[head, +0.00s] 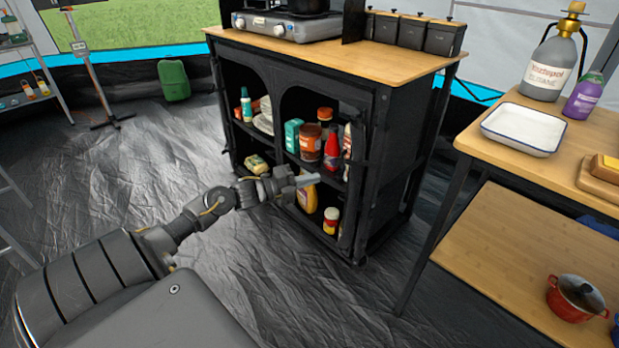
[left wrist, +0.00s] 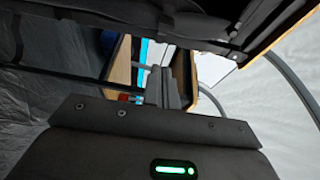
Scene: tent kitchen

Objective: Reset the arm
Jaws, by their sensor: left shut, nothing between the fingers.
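My left arm comes in from the lower left in the head view, stretched toward the black kitchen cabinet (head: 375,110). My left gripper (head: 312,180) is shut and empty, in front of the cabinet's open lower shelves. In the left wrist view its fingers (left wrist: 163,88) stand close together with nothing between them. I cannot tell if the gripper touches the cabinet. My right gripper is not in either view.
The shelves hold bottles, jars and a red bottle (head: 332,147). A stove (head: 289,24) stands on the cabinet top. At right, a wooden table carries a white tray (head: 523,129), and a red pot (head: 577,298) sits on its lower shelf.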

